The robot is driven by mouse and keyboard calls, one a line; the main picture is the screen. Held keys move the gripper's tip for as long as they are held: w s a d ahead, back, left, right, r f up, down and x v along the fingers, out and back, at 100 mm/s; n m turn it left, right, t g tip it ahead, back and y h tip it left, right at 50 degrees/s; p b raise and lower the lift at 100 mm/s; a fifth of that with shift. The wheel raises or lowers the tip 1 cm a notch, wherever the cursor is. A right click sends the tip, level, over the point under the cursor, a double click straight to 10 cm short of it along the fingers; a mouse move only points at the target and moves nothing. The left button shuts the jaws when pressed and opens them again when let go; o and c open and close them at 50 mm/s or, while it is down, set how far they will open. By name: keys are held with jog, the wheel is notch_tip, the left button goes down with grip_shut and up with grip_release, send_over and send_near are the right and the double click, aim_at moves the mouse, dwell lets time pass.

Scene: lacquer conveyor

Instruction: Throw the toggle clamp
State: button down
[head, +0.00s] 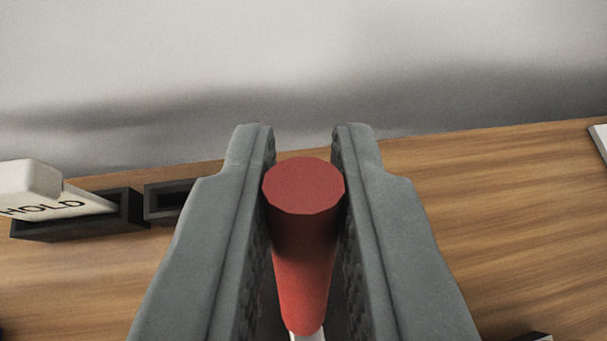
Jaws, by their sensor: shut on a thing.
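The red grip of the toggle clamp's handle (303,188) stands between the two grey fingers of my gripper (303,170) in the head view. The grip's flat round end faces the camera, and it narrows toward a small pale part at the bottom edge of the picture. My gripper is shut on the red grip, with a ridged pad along each side of it. The clamp's base and the rest of its mechanism are hidden below the fingers and the frame edge.
A wooden surface (520,220) runs across the view, with a pale grey wall or floor beyond its edge. At left, a white block marked HOLD (45,192) sits in a dark holder (75,229), beside another dark open holder (163,203). A white edge (600,137) shows at right.

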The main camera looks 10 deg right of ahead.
jog(key=shift+s+d+t, duration=0.15)
jog(key=shift+s+t, duration=0.7)
jog(key=shift+t, duration=0.25)
jog(key=shift+s+t, duration=0.2)
jog(key=shift+t, duration=0.1)
jog(key=c, duration=1.4)
grip_release()
jog(key=shift+s, duration=0.1)
jog(key=shift+s+r, duration=0.1)
jog(key=v, duration=1.7)
jog(key=shift+d, duration=0.25)
